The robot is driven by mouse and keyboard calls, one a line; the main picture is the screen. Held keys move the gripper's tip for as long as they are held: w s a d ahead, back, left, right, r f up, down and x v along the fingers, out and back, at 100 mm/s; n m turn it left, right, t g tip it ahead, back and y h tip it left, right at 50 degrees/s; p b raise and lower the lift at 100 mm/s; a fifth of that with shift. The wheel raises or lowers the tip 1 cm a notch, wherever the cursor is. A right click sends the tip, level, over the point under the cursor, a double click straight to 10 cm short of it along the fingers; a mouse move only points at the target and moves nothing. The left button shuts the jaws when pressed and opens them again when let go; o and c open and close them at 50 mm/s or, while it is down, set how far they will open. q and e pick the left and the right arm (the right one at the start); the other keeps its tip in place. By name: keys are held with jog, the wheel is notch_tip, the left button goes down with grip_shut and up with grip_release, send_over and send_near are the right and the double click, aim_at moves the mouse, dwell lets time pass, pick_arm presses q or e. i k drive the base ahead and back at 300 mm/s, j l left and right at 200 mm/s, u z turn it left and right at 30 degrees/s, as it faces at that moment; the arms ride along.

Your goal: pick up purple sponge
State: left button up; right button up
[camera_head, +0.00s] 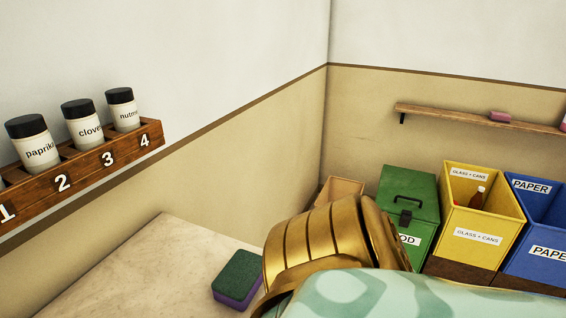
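The purple sponge (238,278) lies on a pale stone-like counter (150,270) at the lower middle-left of the head view. It has a dark green top face and a purple lower part. Its right side sits close to a large gold ribbed shape in the foreground, and I cannot tell whether they touch. Neither of my gripper's fingertips shows, so their position relative to the sponge is hidden.
The gold and pale green foreground shapes block the lower middle and right; I cannot tell what they are. A wooden rack (100,160) with spice jars hangs at left. Green (408,195), yellow (478,240) and blue (540,245) bins stand right. The counter left of the sponge is clear.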

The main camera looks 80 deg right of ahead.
aim_at(238, 283)
jog(key=l+z, duration=0.1)
jog(key=z, duration=0.3)
jog(key=l+z, duration=0.1)
jog(key=z, duration=0.3)
jog(key=l+z, duration=0.1)
jog(key=z, duration=0.3)
jog(key=l+z, duration=0.1)
jog(key=z, duration=0.25)
